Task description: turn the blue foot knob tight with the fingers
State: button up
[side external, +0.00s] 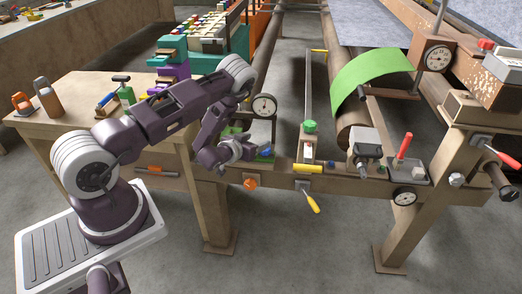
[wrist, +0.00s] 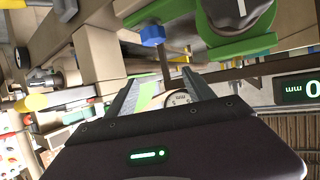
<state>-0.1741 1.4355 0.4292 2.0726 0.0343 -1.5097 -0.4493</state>
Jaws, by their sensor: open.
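The blue foot knob (wrist: 152,35) shows in the wrist view, just ahead of my gripper, beside a green base (wrist: 245,45). It looks faceted, and a thin rod runs from near it down between the fingers. My gripper (wrist: 160,72) is open, with its two fingers apart and the knob beyond their tips; I see no contact. In the side view my gripper (side external: 250,152) is low at the beam's left end, close to a small blue piece (side external: 266,151) that looks like the same knob. The arm partly hides the green base there.
A dial gauge (side external: 264,106) stands just behind my gripper. An orange knob (side external: 250,183) and yellow handle (side external: 307,169) lie along the wooden beam (side external: 345,187). A digital readout (wrist: 298,88) is at right in the wrist view.

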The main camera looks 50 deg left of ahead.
jog(key=w+d+n+y, duration=0.2)
jog(key=w+y, duration=0.2)
jog(key=n+g+y, duration=0.2)
jog(key=n+y, duration=0.2)
jog(key=y, duration=0.1)
send_near(265, 152)
jog(key=x, duration=0.5)
jog(key=shift+a+r, duration=0.1)
jog(key=shift+a, duration=0.2)
jog(key=shift+w+a+f, duration=0.2)
jog(key=shift+f, duration=0.05)
jog(key=x, duration=0.6)
jog(key=shift+w+a+r, duration=0.1)
jog(key=shift+w+a, duration=0.15)
jog(key=shift+w, duration=0.05)
grip_shut()
jog(key=m+t+h, duration=0.3)
jog(key=t+h, duration=0.1)
jog(key=shift+m, duration=0.3)
jog(key=shift+d+m+t+h, duration=0.1)
jog(key=shift+m+t+h, duration=0.4)
jog(key=shift+t+h, duration=0.1)
